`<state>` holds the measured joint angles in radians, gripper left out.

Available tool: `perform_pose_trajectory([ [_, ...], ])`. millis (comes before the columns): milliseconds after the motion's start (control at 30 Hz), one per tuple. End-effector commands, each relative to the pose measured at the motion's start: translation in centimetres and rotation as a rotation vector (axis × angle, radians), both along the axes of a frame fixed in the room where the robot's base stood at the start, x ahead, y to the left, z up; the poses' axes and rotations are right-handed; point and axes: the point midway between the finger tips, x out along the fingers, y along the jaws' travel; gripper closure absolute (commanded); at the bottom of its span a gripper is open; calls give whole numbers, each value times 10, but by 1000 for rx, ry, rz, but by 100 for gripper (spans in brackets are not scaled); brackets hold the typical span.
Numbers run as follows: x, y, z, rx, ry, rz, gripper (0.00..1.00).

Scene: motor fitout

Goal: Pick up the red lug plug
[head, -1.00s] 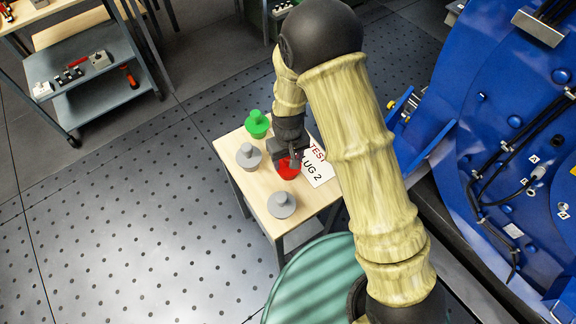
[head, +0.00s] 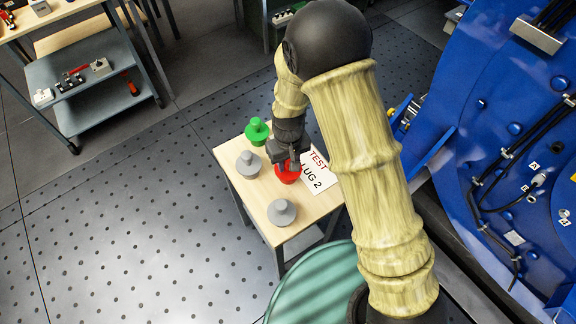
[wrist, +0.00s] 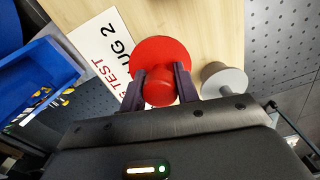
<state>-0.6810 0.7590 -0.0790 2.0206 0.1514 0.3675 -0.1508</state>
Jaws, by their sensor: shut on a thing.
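The red lug plug (head: 287,176) is on the small wooden table (head: 253,193), beside a white sign reading TEST LUG 2 (head: 318,174). My gripper (head: 288,161) points down over it and hides part of it in the head view. In the wrist view, my gripper (wrist: 160,88) has its two dark fingers on either side of the red plug's knob. It is shut on the knob. The plug's wide red disc (wrist: 166,50) shows beyond the fingers. I cannot tell whether the disc still touches the table.
A green plug (head: 257,131) and two grey plugs (head: 248,164) (head: 282,212) stand on the same table. One grey plug (wrist: 222,80) is close to my right finger in the wrist view. A large blue machine (head: 510,130) stands at the right, a grey cart (head: 95,95) at the upper left.

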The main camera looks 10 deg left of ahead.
Motion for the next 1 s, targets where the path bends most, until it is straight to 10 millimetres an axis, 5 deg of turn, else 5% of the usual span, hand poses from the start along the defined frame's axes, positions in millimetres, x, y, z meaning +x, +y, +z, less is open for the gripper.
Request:
perform_pose_trajectory([
  [400, 0, 1, 72, 2, -2, 2, 96],
  [1000, 0, 0, 77, 1, -1, 1, 96],
])
